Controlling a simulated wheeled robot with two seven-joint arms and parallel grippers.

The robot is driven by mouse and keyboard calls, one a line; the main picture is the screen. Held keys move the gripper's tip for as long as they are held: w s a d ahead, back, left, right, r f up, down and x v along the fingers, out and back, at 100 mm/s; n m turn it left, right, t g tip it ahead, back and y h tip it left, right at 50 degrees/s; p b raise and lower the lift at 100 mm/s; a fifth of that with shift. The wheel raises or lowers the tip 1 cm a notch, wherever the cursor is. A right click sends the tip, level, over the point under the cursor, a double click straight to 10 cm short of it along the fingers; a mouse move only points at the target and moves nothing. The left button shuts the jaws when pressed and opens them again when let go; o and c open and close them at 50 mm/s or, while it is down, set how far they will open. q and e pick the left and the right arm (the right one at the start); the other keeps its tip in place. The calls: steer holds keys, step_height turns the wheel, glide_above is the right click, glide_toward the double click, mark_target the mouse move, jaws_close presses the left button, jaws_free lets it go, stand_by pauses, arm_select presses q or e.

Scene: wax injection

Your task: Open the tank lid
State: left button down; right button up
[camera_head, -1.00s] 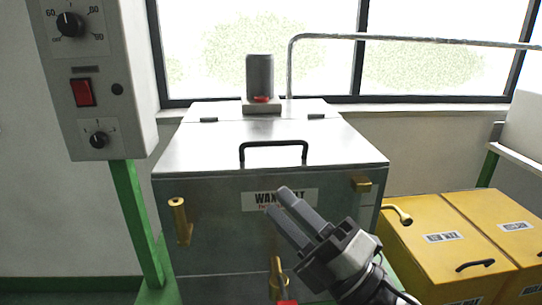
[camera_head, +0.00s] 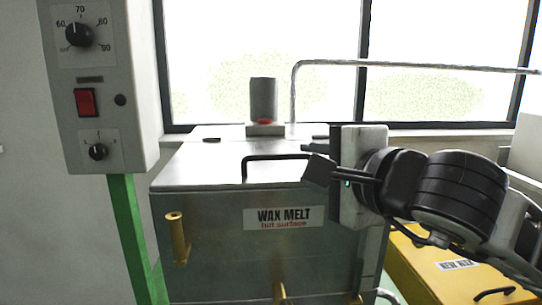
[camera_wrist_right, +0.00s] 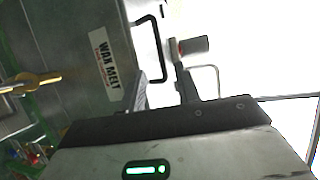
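The wax tank (camera_head: 220,245) is a grey metal box labelled "WAX MELT". Its shiny lid (camera_head: 205,172) lies flat and shut on top. A black bar handle (camera_head: 262,157) stands near the lid's front edge; it also shows in the right wrist view (camera_wrist_right: 161,45). My right gripper (camera_head: 320,171) is at the handle's right end, its fingers overlapping that end in the head view. In the right wrist view the two fingers (camera_wrist_right: 162,92) are spread apart, with the handle's end showing between them. Contact cannot be told. My left gripper is not in view.
A grey control box (camera_head: 95,90) with dials and a red switch stands at left on a green post (camera_head: 128,225). A grey cylinder (camera_head: 263,98) rises behind the lid. Brass fittings (camera_head: 177,238) jut from the tank front. Yellow boxes (camera_head: 430,270) sit at right.

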mark_target(278, 157)
steer(key=p+x, duration=0.2)
steer(key=x, duration=1.1)
steer(key=shift+w+a+f+p, duration=0.1)
steer(key=shift+p, duration=0.25)
jaws_close()
